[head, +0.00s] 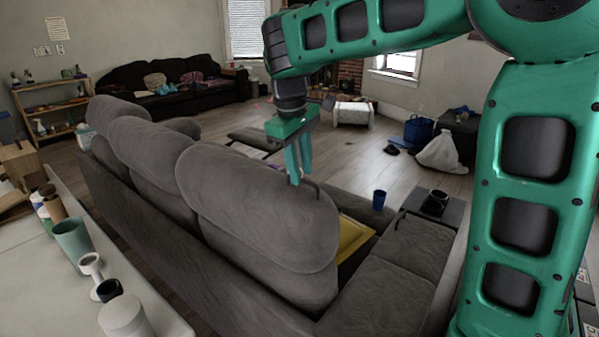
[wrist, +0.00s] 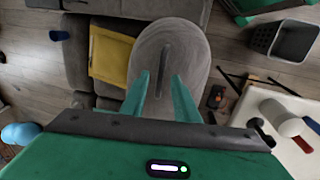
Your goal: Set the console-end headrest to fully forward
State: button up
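The nearest grey headrest (head: 245,205) rises at the end of the sofa back nearest the console (head: 448,207). A thin dark handle (head: 308,185) stands out at its right end. In the wrist view the headrest (wrist: 190,42) is a rounded grey shape with the dark handle (wrist: 163,65) along its middle. My gripper (head: 297,180) points down at the handle in the head view. In the wrist view my gripper (wrist: 159,78) has its two teal fingers apart, one on each side of the handle's line. I cannot tell whether they touch it.
A yellow cushion (head: 353,238) lies on the seat by the headrest. A blue cup (head: 379,200) stands near the console. A white table (head: 50,285) with cups and jars is behind the sofa. Two more headrests (head: 145,150) (head: 119,112) run along the sofa back.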

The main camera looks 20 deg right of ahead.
jog(key=shift+d+f, duration=0.1)
jog(key=shift+f, duration=0.45)
grip_shut()
jog(key=shift+w, duration=0.1)
jog(key=shift+r, duration=0.1)
